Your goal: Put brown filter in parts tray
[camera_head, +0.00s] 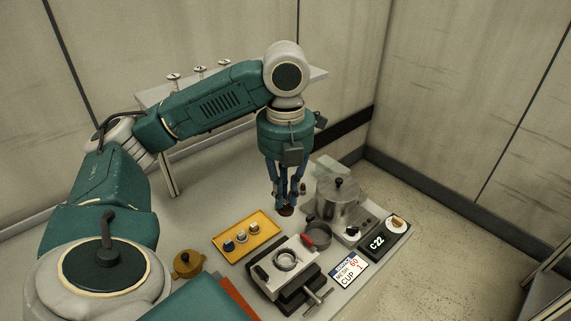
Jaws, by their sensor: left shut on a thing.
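My left gripper (286,203) points straight down over the table, with its fingers shut on a small round brown filter (286,211). The filter is at the fingertips; I cannot tell how far it is above the table. The yellow parts tray (251,216) lies to the left of and nearer than the gripper. Small round parts, one with a blue side (228,246), stand in a row in the tray. My right gripper is not in view.
A vise-like fixture (284,262), a C22 display (377,243), a label card (348,269) and a brown pot (187,263) are nearer. A raised shelf (155,97) stands behind.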

